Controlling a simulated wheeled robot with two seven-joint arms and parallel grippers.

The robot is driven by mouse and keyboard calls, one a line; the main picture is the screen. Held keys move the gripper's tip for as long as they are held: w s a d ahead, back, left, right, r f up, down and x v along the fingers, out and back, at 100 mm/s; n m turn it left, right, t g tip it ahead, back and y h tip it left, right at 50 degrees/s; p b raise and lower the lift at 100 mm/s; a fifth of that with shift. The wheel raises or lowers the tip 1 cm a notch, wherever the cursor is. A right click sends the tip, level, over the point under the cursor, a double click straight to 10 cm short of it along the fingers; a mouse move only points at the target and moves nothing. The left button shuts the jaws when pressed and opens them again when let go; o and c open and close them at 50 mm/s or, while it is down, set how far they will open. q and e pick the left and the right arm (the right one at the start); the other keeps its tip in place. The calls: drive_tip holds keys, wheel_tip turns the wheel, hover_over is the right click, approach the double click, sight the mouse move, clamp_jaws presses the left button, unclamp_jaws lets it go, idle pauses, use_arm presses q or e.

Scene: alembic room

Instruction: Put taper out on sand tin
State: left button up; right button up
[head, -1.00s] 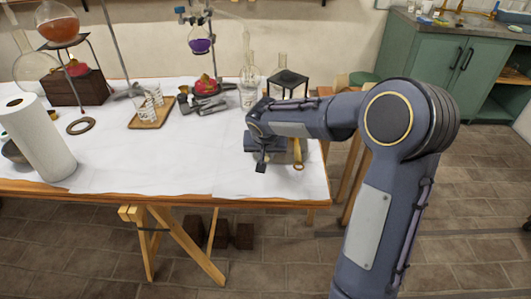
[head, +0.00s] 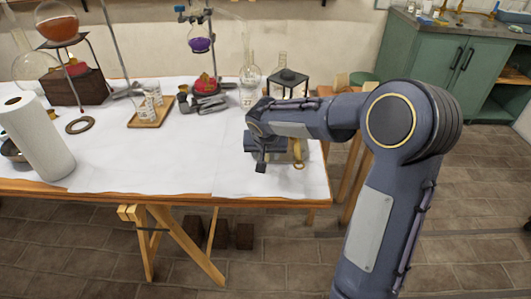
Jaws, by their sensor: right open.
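My right gripper (head: 262,162) is low over the right front part of the white-covered table (head: 170,170), pointing down, with its jaws open. A brass-coloured piece (head: 298,155) with a ring-like lower end shows close to the right of the gripper; I cannot tell what it is. Neither the taper nor the sand tin can be made out for certain. The gripper and forearm hide part of the table around and behind them. My left gripper is not in view.
A paper roll (head: 38,140) stands at the front left. Glass beakers (head: 151,101) stand on a wooden tray (head: 146,121). The front middle of the table is clear.

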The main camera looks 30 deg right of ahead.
drive_tip(key=shift+r, duration=0.1)
drive_tip(key=v, duration=0.7)
drive_tip(key=shift+r+p, duration=0.25)
drive_tip(key=shift+p, duration=0.15)
drive_tip(key=shift+s+a, duration=0.15)
idle(0.7)
drive_tip(key=s+a+f+n+t+y, duration=0.1)
drive_tip(key=s+a+n+y, duration=0.3)
drive_tip(key=s, duration=0.9)
drive_tip(key=s+a+f+n+y, duration=0.1)
drive_tip(key=s+a+y, duration=0.35)
drive_tip(key=s, duration=0.85)
wheel_tip(320, 180, up, 12)
drive_tip(key=a+h+p, duration=0.1)
drive_tip(key=h+p, duration=0.1)
drive_tip(key=p, duration=1)
drive_tip(key=shift+a+f, duration=0.1)
drive_tip(key=shift+f, duration=0.05)
